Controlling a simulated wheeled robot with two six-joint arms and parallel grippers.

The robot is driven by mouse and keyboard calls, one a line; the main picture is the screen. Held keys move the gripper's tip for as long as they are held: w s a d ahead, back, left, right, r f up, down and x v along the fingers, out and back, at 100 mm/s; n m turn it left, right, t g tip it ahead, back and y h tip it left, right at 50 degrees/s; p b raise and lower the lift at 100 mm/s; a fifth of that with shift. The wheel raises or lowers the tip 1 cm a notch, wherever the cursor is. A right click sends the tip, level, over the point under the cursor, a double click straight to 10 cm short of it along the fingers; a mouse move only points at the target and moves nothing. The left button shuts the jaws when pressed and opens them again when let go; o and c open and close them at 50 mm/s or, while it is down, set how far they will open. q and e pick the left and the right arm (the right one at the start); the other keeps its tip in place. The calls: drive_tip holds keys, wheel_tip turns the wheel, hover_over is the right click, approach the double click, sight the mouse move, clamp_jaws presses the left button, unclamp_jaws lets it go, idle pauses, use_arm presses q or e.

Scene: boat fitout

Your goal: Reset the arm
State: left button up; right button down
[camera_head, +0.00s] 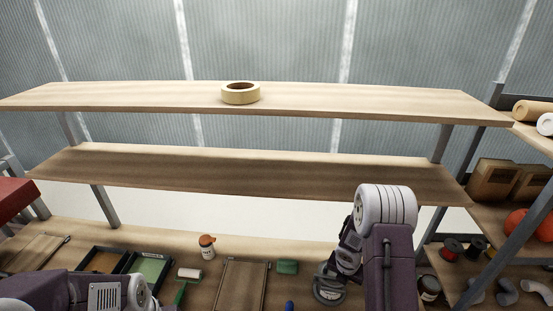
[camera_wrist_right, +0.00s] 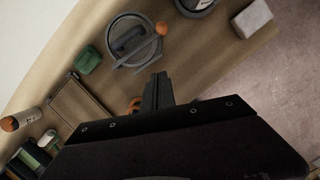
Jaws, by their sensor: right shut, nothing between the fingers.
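My right arm (camera_head: 385,250) rises at the right of the head view and bends down over the lower bench. In the right wrist view my right gripper (camera_wrist_right: 157,90) is shut and empty, its fingers above the bench top. A round grey dish (camera_wrist_right: 133,42) with a dark tool and an orange knob lies just beyond the fingertips. Something orange (camera_wrist_right: 134,104) shows partly beside the fingers. My left arm (camera_head: 60,290) shows at the lower left of the head view; its gripper is out of sight.
A tape roll (camera_head: 240,97) sits on the top shelf; the middle shelf (camera_head: 250,175) is bare. The bench holds a white bottle with orange cap (camera_head: 207,246), a green block (camera_head: 287,267), a framed board (camera_head: 243,283) and trays (camera_head: 150,268). A side rack (camera_head: 530,215) stands right.

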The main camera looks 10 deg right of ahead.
drive_tip(key=w+a+f+t+b, duration=0.2)
drive_tip(key=w+a+b, duration=0.35)
drive_tip(key=b, duration=0.55)
drive_tip(key=s+a+f+m+g+y+b, duration=0.1)
drive_tip(key=s+a+m+b, duration=0.2)
drive_tip(key=s+m, duration=0.6)
drive_tip(key=s+a+m+g+y+b, duration=0.1)
drive_tip(key=s+a+m, duration=0.6)
drive_tip(key=m, duration=1.1)
drive_tip(key=shift+s+f+g+b, duration=0.35)
drive_tip(key=shift+s+g+b, duration=0.15)
drive_tip(key=shift+s+b, duration=0.65)
drive_tip(key=shift+s, duration=0.15)
